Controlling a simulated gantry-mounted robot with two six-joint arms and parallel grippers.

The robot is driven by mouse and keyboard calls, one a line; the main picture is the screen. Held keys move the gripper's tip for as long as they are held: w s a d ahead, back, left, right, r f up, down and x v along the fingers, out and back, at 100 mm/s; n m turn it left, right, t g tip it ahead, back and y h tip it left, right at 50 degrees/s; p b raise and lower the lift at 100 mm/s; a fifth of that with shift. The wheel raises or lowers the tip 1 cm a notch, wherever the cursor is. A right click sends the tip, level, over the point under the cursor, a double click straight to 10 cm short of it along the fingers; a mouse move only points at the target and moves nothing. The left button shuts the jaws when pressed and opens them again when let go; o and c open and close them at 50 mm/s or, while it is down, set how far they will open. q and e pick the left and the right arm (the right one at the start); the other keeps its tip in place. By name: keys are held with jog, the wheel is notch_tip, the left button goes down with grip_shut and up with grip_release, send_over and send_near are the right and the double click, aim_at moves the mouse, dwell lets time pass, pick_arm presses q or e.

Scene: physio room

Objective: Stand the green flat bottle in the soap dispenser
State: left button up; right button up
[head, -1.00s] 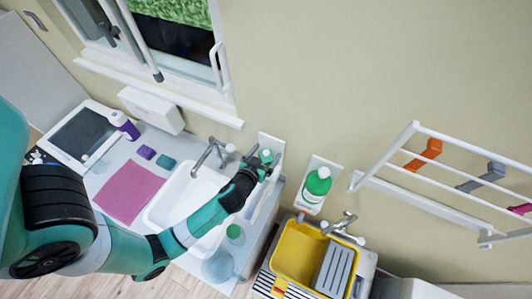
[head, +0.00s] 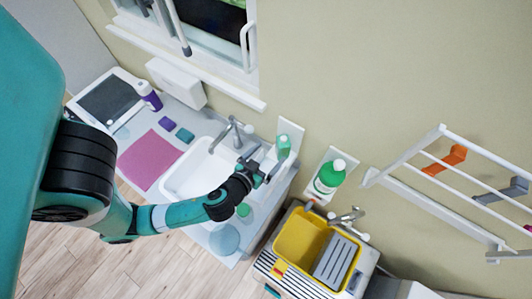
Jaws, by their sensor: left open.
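The green flat bottle (head: 283,146) stands upright in a white wall-mounted soap dispenser (head: 294,128) behind the white sink. The dispenser's lower part is partly hidden by my left gripper. My left gripper (head: 262,164) is open and empty, in front of and a little below the bottle, with a small gap between them. A second, larger green bottle with a white cap and label (head: 329,177) stands in another white wall holder to the right. My right gripper is not in view.
The white sink (head: 185,172) and its tap (head: 232,128) lie left of my gripper. A yellow basin (head: 299,240) stands to the right. A wall rack (head: 450,185) juts out at the far right.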

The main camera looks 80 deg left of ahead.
pick_arm(q)
jog(key=shift+s+d+r+p, duration=0.3)
jog(key=shift+s+d+r, duration=0.05)
jog(key=shift+s, duration=0.05)
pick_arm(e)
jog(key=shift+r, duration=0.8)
pick_arm(q)
jog(key=shift+w, duration=0.1)
